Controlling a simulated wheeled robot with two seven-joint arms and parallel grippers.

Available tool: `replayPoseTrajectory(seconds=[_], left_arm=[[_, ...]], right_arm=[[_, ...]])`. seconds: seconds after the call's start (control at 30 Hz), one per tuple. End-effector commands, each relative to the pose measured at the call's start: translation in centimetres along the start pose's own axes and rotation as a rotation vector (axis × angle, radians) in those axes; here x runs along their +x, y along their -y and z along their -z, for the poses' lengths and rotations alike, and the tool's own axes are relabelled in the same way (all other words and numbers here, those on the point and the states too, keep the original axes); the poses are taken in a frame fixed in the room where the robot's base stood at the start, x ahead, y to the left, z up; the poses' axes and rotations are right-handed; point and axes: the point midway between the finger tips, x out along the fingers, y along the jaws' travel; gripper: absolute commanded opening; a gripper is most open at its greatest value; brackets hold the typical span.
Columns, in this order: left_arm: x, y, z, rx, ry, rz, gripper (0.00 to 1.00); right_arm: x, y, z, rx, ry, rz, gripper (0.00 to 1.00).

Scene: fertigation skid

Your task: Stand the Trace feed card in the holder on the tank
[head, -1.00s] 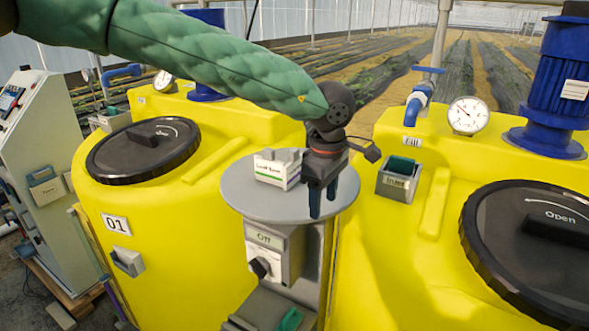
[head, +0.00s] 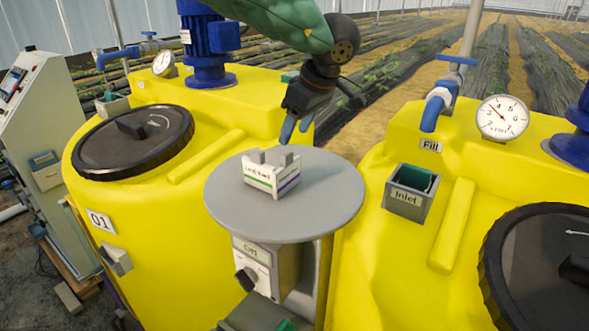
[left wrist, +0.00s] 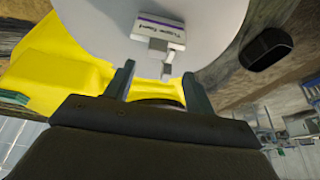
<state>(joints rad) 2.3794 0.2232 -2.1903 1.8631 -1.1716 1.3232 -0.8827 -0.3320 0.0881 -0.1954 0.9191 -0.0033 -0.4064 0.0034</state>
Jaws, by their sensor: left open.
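I cannot pick out a card marked Trace. A small pale box (head: 271,178) with green and purple stripes stands on the round grey table; its label is too blurred to read. It also shows in the left wrist view (left wrist: 158,30). A grey holder (head: 405,203) labelled Inlet sits on the right yellow tank, with something green inside. A smaller grey holder (head: 115,260) is on the front of tank 01. My left gripper (head: 296,128) is open and empty, above the far edge of the table, behind the box. In the wrist view its fingers (left wrist: 158,70) are apart.
The round table (head: 330,215) has bare room around the box. A switch box (head: 265,265) is below it. Black lids, blue pumps, a gauge (head: 502,117) and a Fill pipe (head: 437,105) rise from the tanks. A control cabinet (head: 40,120) stands at the left.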

Motion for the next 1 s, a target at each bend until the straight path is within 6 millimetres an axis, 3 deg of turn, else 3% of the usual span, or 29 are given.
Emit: replayPoseTrajectory(seconds=[0.6, 0.93, 1.0], left_arm=[[6.7, -0.8, -0.1, 0.001, -0.001, -0.001, 0.55], [7.2, -0.8, -0.1, 0.001, 0.0, -0.001, 0.55], [7.2, -0.8, -0.1, 0.001, 0.0, -0.001, 0.41]], right_arm=[[0.0, -0.2, 3.0, 0.0, -0.022, -0.002, 0.38], [-0.2, -0.3, 3.5, 0.001, -0.026, -0.003, 0.38], [-0.2, -0.3, 3.5, 0.0, -0.025, -0.004, 0.38]])
